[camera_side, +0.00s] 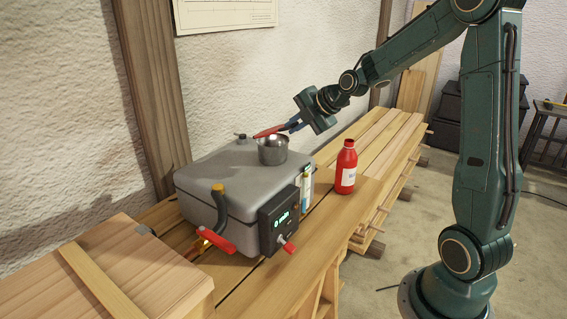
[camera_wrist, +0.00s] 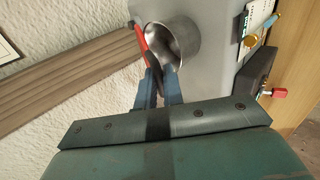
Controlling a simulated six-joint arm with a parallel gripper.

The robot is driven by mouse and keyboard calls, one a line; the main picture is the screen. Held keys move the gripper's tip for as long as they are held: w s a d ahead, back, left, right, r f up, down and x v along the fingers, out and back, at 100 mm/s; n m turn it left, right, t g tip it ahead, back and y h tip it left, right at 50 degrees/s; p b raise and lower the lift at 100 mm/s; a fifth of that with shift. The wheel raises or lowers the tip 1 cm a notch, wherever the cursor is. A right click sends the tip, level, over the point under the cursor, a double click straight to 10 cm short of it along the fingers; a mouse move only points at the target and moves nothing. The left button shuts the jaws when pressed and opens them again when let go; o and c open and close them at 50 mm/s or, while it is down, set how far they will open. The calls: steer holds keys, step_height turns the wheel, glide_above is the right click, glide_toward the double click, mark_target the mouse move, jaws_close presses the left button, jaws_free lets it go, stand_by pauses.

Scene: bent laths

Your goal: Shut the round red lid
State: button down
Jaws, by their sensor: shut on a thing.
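The round red lid (camera_side: 268,131) is seen nearly edge-on and tilted above the mouth of a round metal pot (camera_side: 273,152). The pot stands on top of a grey box. My gripper (camera_side: 290,126) reaches in from the right, with its blue fingers shut on the lid's near part. In the wrist view the lid (camera_wrist: 142,38) is a thin red strip at the left of the pot's open mouth (camera_wrist: 188,40). The fingers (camera_wrist: 158,74) reach to the lid there and hide part of it. I cannot tell whether the lid touches the pot's rim.
The grey box (camera_side: 215,176) stands on a slatted wooden bench (camera_side: 325,222), near the rough wall. A red bottle (camera_side: 346,170) stands right of the box. The bench's right part is clear.

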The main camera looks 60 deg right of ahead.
steer(key=shift+s+a+f, duration=0.1)
steer(key=shift+s+f, duration=0.15)
steer(key=shift+f, duration=0.5)
steer(key=shift+s+f, duration=0.25)
steer(key=shift+f, duration=0.5)
steer(key=c, duration=1.2)
jaws_free()
steer(key=shift+o, duration=0.2)
steer(key=shift+s+r, duration=0.1)
steer(key=shift+r, duration=0.05)
steer(key=v, duration=0.8)
steer(key=shift+s+r, duration=0.25)
steer(key=shift+s, duration=0.05)
